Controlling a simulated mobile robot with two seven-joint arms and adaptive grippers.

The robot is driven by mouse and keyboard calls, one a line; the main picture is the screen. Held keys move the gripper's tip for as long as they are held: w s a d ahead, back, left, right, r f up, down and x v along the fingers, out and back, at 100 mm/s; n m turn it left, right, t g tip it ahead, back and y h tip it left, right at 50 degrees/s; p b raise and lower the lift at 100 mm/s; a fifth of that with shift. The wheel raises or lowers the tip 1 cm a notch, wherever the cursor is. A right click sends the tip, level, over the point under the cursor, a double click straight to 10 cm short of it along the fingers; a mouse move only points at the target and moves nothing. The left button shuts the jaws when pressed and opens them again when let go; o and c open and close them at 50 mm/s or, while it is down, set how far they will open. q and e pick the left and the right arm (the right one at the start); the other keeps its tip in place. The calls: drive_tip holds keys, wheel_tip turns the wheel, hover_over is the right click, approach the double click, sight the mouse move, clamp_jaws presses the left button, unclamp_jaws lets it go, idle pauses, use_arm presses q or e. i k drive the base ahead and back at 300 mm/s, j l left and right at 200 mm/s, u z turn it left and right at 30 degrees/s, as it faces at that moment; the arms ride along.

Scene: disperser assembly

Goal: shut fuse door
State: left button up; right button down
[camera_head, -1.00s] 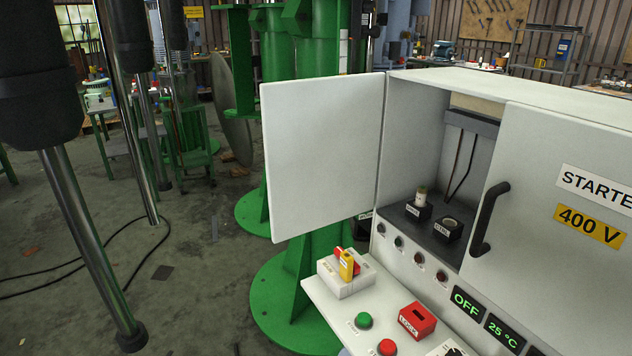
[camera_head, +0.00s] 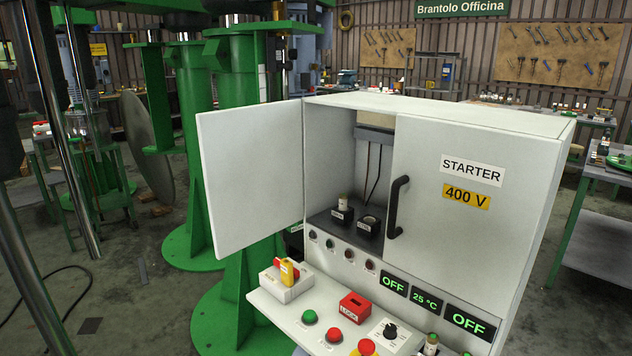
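The fuse door (camera_head: 250,178) is a white panel on the left side of the white starter cabinet (camera_head: 535,165). It stands wide open, swung out to the left from its hinge edge. Inside the open compartment are a fuse (camera_head: 344,202) in a black holder on the left and another black holder (camera_head: 369,226) on the right. The right door (camera_head: 465,225), with STARTER and 400 V labels and a black handle (camera_head: 397,206), is closed. Neither of my grippers shows in this view.
A sloped control shelf below the cabinet carries a red and yellow switch (camera_head: 287,272), a green button (camera_head: 309,316), a red block (camera_head: 353,306) and a black knob (camera_head: 390,330). Green columns (camera_head: 245,270) stand behind the door. A workbench (camera_head: 610,185) is at right; grey floor lies left.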

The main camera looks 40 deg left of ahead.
sight(251, 155)
drive_tip(key=k+j+z, duration=0.2)
drive_tip(key=j, duration=0.15)
drive_tip(key=j+z, duration=0.15)
drive_tip(key=j, duration=0.25)
drive_tip(key=k+j+z, duration=0.2)
drive_tip(key=j, duration=0.15)
drive_tip(key=k+j, duration=0.2)
drive_tip(key=j, duration=0.25)
drive_tip(key=k+j, duration=0.2)
drive_tip(key=j, duration=0.25)
drive_tip(key=k+j, duration=0.2)
drive_tip(key=j, duration=0.2)
drive_tip(key=k+j, duration=0.2)
drive_tip(key=j, duration=0.25)
drive_tip(key=k+j, duration=0.2)
drive_tip(key=j, duration=0.25)
drive_tip(key=k+j, duration=0.15)
drive_tip(key=j, duration=0.3)
drive_tip(key=k+j, duration=0.2)
drive_tip(key=j, duration=0.25)
drive_tip(key=k+j, duration=0.2)
drive_tip(key=j, duration=0.2)
